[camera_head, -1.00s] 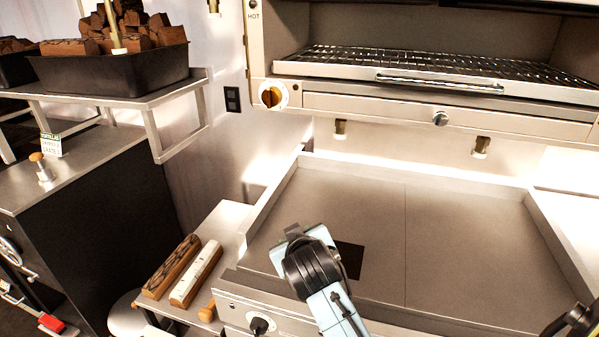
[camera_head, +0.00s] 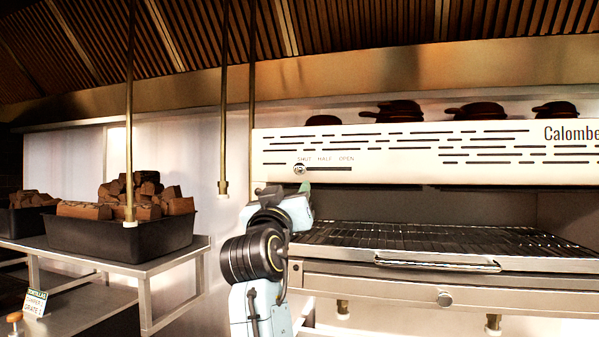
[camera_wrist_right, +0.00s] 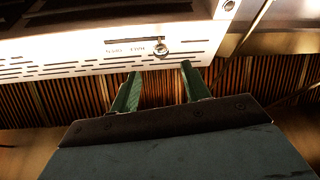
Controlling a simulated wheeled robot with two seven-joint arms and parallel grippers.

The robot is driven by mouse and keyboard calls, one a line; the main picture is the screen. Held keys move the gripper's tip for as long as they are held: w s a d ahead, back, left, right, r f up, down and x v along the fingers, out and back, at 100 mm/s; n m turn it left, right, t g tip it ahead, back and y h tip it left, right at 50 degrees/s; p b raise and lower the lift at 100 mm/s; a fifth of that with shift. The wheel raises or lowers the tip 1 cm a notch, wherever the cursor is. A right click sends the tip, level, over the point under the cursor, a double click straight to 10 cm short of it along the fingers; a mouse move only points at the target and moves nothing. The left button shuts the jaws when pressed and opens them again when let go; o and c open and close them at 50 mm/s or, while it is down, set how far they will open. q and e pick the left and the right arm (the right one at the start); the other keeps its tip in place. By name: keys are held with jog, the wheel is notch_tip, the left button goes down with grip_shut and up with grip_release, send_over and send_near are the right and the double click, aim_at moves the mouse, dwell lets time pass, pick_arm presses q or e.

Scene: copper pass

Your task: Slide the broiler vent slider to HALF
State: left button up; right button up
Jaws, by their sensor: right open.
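The broiler vent slider knob (camera_head: 300,169) is a small round metal knob on the broiler's pale slotted front panel. It sits at the left end of its slot, under SHUT; HALF and OPEN are marked to its right. In the right wrist view, where the panel appears upside down, the knob (camera_wrist_right: 161,47) lies just beyond the fingertips, roughly between their lines. My right gripper (camera_wrist_right: 158,72) is open with two green fingers, empty and apart from the knob. In the head view my right gripper (camera_head: 304,187) is just below the knob, fingers mostly hidden by the wrist.
The broiler's wire rack (camera_head: 420,238) and its handle stick out below the panel. Several dark pans (camera_head: 395,111) stand on top. Hanging brass rods (camera_head: 223,120) are left of the broiler. A black bin of wood (camera_head: 120,235) stands on a shelf at left.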

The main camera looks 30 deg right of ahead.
aim_at(299, 173)
jog(key=p+x, duration=0.2)
jog(key=x, duration=0.8)
jog(key=shift+p, duration=0.35)
grip_shut()
